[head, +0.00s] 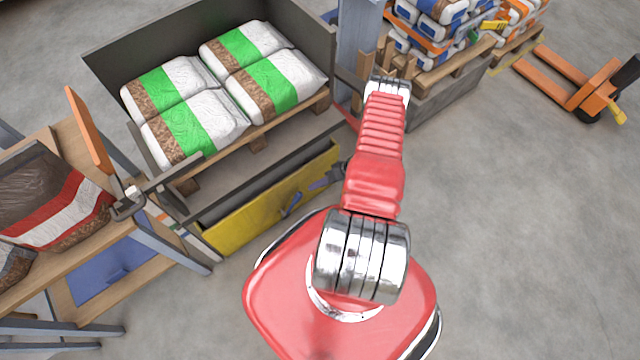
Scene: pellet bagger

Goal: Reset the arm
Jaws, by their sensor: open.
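My red arm rises from its base past a chrome joint to another chrome joint near the top middle. It is bent there, and its far part is mostly hidden behind the near part. A small dark grey part juts out left of the arm, in front of the yellow panel. It looks like my gripper (324,182), open, with nothing seen between its fingers. Its details are small and partly covered by the arm.
A grey bin (120,68) behind the yellow panel (262,212) has several green-and-white bags (185,122) on a pallet. A wooden bench (75,238) with a red-and-white bag (60,205) stands left. A stacked pallet (452,70) and orange pallet jack (585,90) stand back right. Right floor is clear.

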